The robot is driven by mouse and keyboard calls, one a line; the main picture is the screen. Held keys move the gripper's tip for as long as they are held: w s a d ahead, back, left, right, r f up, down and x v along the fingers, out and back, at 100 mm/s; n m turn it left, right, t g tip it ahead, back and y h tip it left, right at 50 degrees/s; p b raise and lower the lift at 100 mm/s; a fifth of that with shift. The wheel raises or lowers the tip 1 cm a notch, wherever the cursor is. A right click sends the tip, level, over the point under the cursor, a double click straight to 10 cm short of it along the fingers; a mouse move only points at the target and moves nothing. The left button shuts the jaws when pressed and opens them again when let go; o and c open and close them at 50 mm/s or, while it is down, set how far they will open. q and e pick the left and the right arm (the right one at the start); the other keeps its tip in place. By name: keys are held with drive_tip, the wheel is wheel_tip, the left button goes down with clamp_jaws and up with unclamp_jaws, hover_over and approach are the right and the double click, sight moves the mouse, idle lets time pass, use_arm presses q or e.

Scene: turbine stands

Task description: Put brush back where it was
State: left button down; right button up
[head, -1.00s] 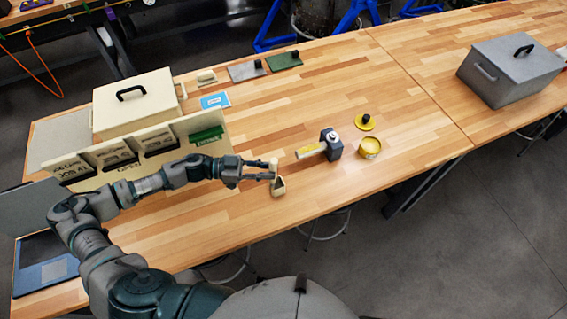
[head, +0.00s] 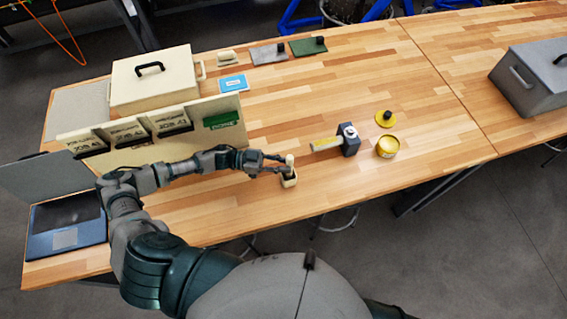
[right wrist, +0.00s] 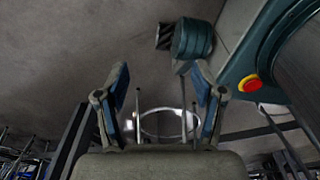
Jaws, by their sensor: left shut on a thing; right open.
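The brush (head: 290,160) shows in the head view as a short, pale cream handle standing roughly upright. My left gripper (head: 286,163) is shut on it from the left side.
A cream bin rack (head: 170,152) and a lidded cream box (head: 154,82) stand at left. The wooden table (head: 330,90) is clear behind the holder.

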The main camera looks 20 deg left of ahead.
use_arm(q)
drive_tip(key=shift+s+f, duration=0.1)
drive_tip(key=c, duration=1)
unclamp_jaws()
drive_tip(key=shift+a, duration=0.15)
use_arm(e)
drive_tip(key=shift+s+d+f, duration=0.1)
drive_tip(key=shift+s+d, duration=0.1)
drive_tip(key=shift+s, duration=0.3)
drive_tip(key=shift+s+d, duration=0.15)
drive_tip(key=shift+s, duration=0.35)
drive_tip(key=shift+w, duration=0.1)
use_arm(q)
drive_tip(key=a+b, duration=0.1)
drive_tip(key=a, duration=0.3)
drive_tip(key=s+a+b, duration=0.1)
drive_tip(key=a, duration=0.3)
drive_tip(key=s+a+b, duration=0.1)
drive_tip(key=a, duration=0.2)
drive_tip(key=shift+a, duration=0.4)
use_arm(e)
drive_tip(key=f, duration=0.3)
drive_tip(key=shift+w+a, duration=0.1)
drive_tip(key=shift+a, duration=0.1)
use_arm(q)
drive_tip(key=shift+s, duration=0.15)
